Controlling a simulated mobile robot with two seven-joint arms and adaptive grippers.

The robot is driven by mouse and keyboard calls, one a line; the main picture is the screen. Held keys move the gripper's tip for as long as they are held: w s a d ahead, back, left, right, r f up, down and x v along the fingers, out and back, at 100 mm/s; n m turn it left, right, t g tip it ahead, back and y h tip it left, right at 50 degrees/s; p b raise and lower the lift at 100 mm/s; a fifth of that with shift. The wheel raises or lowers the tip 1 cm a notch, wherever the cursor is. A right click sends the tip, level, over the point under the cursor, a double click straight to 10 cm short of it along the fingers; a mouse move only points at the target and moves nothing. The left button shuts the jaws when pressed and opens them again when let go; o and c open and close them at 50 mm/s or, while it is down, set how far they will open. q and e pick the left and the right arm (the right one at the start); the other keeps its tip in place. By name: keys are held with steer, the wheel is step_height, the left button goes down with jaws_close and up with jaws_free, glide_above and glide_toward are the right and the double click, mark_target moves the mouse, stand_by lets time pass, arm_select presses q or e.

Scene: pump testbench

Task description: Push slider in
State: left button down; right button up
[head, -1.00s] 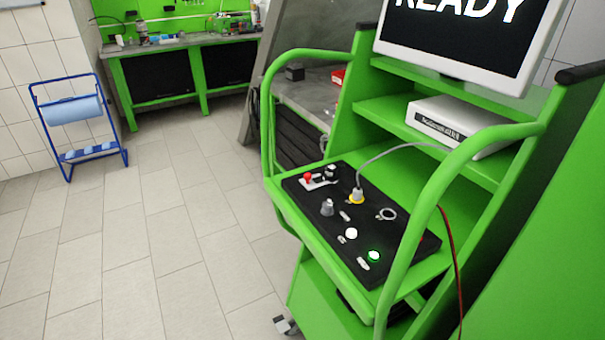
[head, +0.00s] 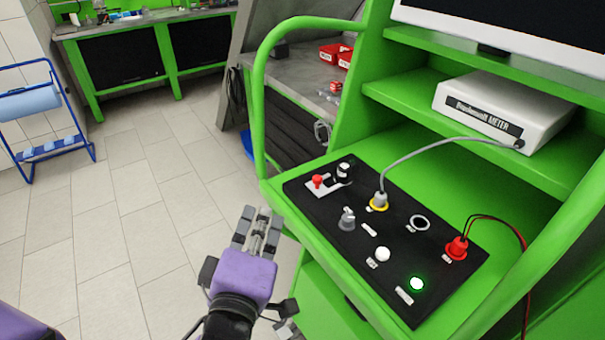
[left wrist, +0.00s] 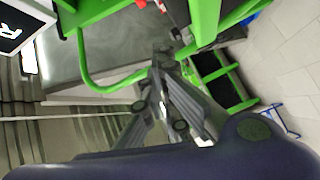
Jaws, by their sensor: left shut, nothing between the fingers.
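The black control panel (head: 385,285) lies on the green cart's sloping shelf. At its far left end, a red knob (head: 317,181) sits on a white plate beside a black-and-white knob (head: 343,170); I cannot tell for certain which part is the slider. My left gripper (head: 260,218) is shut and empty, left of the panel and apart from it, above the floor in the picture. Its fingers also show in the left wrist view (left wrist: 163,62), where the panel cannot be made out. My right gripper is not in view.
A green handrail (head: 258,100) curves up at the panel's left, another (head: 540,255) at its right. A red plug (head: 456,248) stands at the right. Floor at left is open.

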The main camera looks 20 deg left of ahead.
arm_select(q)
steer(key=n, duration=0.2)
steer(key=shift+s+a+r+n, duration=0.1)
steer(key=shift+r+n, duration=0.05)
steer(key=shift+n, duration=0.15)
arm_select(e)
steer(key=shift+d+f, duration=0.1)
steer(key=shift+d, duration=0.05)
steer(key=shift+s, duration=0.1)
arm_select(q)
steer(key=w, duration=1.1)
steer(key=shift+w+d+f, duration=0.1)
steer(key=shift+d+f, duration=0.15)
steer(key=shift+d, duration=0.1)
steer(key=shift+w+d+p, duration=0.1)
steer(key=shift+d+p, duration=0.2)
steer(key=shift+d, duration=0.2)
steer(key=shift+f, duration=0.1)
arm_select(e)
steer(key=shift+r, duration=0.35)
